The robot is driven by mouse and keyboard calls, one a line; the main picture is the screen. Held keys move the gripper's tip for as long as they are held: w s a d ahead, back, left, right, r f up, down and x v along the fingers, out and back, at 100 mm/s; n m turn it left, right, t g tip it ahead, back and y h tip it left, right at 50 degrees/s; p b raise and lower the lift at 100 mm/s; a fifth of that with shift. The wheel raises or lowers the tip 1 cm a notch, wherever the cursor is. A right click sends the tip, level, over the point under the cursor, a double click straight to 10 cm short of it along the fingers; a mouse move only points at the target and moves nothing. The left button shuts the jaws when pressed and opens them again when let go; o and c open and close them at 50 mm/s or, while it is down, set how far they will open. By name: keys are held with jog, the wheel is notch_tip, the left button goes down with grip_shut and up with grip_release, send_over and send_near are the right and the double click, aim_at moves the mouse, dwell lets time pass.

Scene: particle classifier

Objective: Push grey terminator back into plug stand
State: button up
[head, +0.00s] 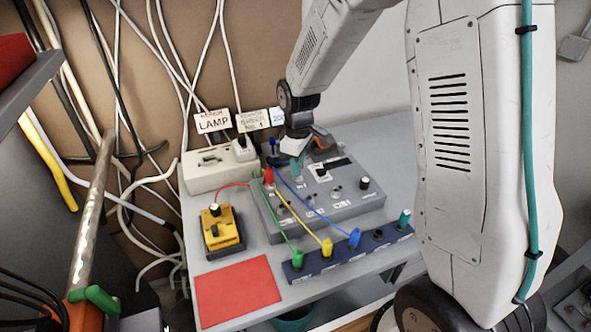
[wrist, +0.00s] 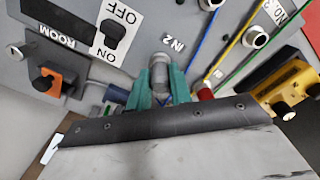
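The grey terminator (wrist: 159,68) is a short grey cylinder at the panel label IN 2 in the wrist view. My gripper (wrist: 160,88) has its teal fingers on both sides of it, apparently touching; whether its base is seated in the panel is hidden. In the head view my gripper (head: 297,166) is low over the back of the grey control box (head: 345,207), and the terminator cannot be made out. The plug stand (head: 312,268) is a dark blue strip in front of the box. It carries green, yellow, blue and teal plugs, with a dark position (head: 378,234) between blue and teal.
Green, yellow and blue cables cross the box to the stand. A yellow box (head: 221,232) and red mat (head: 237,291) lie left on the grey table. A white power unit (head: 213,173) stands behind. An orange-and-black switch (wrist: 48,80) and a red plug (wrist: 205,92) flank my fingers.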

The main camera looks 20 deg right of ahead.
grip_shut()
jog(key=shift+r, duration=0.1)
jog(key=shift+r, duration=0.55)
notch_tip(320, 180, up, 2)
jog(key=shift+w+r, duration=0.1)
jog(key=shift+r, duration=0.05)
jog(key=s+r, duration=0.1)
jog(key=s, duration=1.5)
jog(key=shift+r, duration=0.2)
jog(key=shift+s+a, duration=0.15)
